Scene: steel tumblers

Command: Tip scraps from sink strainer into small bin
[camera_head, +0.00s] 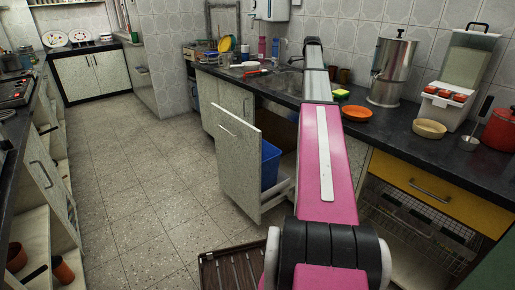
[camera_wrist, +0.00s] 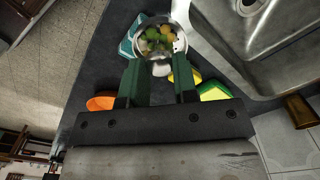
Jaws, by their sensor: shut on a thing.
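The sink strainer (camera_wrist: 177,27) is a round steel cup at the top of the wrist view, with green, yellow and orange scraps (camera_wrist: 157,40) in it. My gripper (camera_wrist: 158,72) is shut on the strainer, its two green fingers reaching the near side. The strainer appears upright, its open top facing the camera, over the dark counter beside the sink. In the head view a blue bin (camera_head: 270,164) sits in a pulled-out cabinet unit (camera_head: 238,165) below the counter. Its inside is hidden. My arm hides the gripper and strainer in the head view.
The steel sink (camera_wrist: 245,45) lies right of the strainer. An orange plate (camera_head: 357,114), a sponge (camera_head: 341,93), a steel water urn (camera_head: 392,70) and a tan bowl (camera_head: 429,129) stand on the counter. The floor (camera_head: 130,170) left of the open unit is clear.

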